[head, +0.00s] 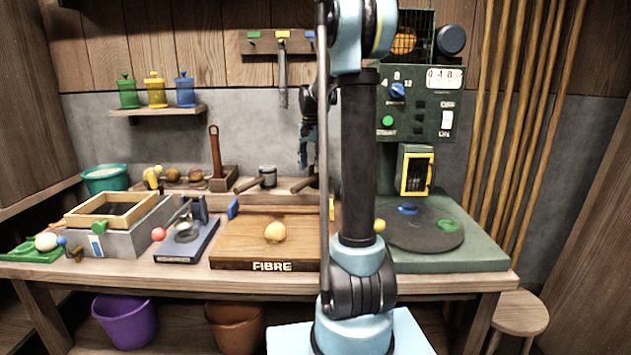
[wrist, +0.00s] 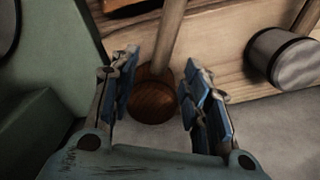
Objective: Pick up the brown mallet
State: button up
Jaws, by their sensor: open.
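The brown mallet shows in the wrist view, with a round dark-brown wooden head (wrist: 152,101) and a paler handle running up the picture. In the head view its handle (head: 303,185) shows at the back of the bench, while its head is mostly hidden by my arm. My gripper (wrist: 160,64) is open, with one blue-padded finger on each side of the mallet. I see gaps between the pads and the wood; whether either touches is unclear. In the head view my gripper (head: 308,150) points down above the back of the bench, partly hidden behind my arm.
A grey-headed mallet (wrist: 284,57) lies close beside the brown one; it also shows in the head view (head: 267,176). The green machine (wrist: 45,45) stands close on the other side. A wooden FIBRE board (head: 235,246) with a yellow ball lies in front.

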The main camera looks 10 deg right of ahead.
aim_at(311, 177)
jog(key=shift+a+f, duration=0.15)
jog(key=shift+f, duration=3)
grip_shut()
